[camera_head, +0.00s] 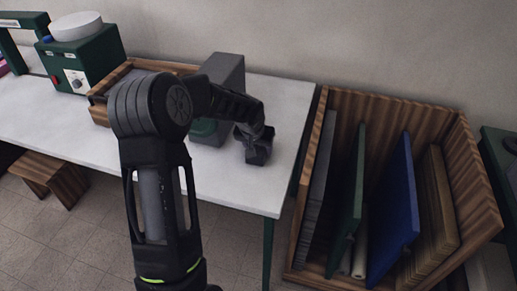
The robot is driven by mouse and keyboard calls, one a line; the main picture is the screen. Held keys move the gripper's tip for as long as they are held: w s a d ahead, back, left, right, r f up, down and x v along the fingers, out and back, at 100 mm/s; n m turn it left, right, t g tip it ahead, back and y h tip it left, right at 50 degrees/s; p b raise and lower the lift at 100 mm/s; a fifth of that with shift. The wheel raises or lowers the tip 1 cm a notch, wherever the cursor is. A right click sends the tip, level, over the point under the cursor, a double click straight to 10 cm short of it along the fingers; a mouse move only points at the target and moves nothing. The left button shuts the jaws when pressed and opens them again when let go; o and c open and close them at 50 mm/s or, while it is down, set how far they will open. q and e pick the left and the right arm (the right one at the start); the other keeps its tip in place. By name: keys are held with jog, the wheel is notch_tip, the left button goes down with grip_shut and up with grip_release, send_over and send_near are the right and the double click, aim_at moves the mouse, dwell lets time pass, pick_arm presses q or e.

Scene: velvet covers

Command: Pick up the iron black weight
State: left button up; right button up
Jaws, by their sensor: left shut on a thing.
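My left arm reaches over the white table, and my left gripper (256,140) is near the table's right end. It is shut on a small dark thing, which appears to be the iron black weight (259,154). The gripper covers part of the weight, and both are dark, so their outlines blend. I cannot tell whether the weight touches the tabletop. My right gripper is out of view.
A grey block-shaped thing (226,72) with a green part (203,129) stands just left of the gripper. A wooden tray (101,112) and a green machine (91,58) stand further left. A wooden crate (404,111) with upright boards stands right of the white table (231,192).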

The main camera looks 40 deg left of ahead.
pick_arm(q)
grip_shut()
jog(key=shift+w+r, duration=0.15)
jog(key=shift+w, duration=0.05)
dwell(0.4)
jog(key=shift+a+r, duration=0.1)
jog(key=shift+r, duration=0.5)
notch_tip(320, 180, up, 9)
jog(key=shift+f+b, duration=0.1)
jog(key=shift+b, duration=0.3)
